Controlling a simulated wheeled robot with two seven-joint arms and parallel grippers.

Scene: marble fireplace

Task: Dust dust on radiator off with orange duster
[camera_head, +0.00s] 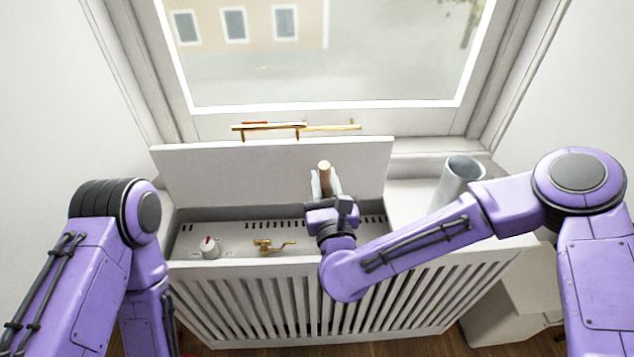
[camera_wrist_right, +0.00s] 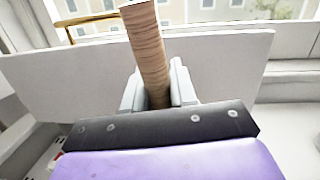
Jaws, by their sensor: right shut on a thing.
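My right gripper (camera_head: 325,184) is shut on a wooden handle (camera_head: 324,170) above the opened top of the white slatted radiator cover (camera_head: 300,300). In the right wrist view the handle (camera_wrist_right: 147,45) stands up between the two grey fingers (camera_wrist_right: 157,88), slightly tilted. No orange duster head shows in either view, so I cannot tell what is on the handle's other end. The radiator inside is mostly shadowed, and I cannot make out any dust. My left arm is at the left, its gripper out of view.
The raised white lid (camera_head: 240,178) stands behind my right gripper, below the window. A white valve with a red mark (camera_head: 209,247) and a brass valve (camera_head: 270,246) sit inside the cover. A grey cylindrical vase (camera_head: 461,178) stands on the right ledge, near my right forearm.

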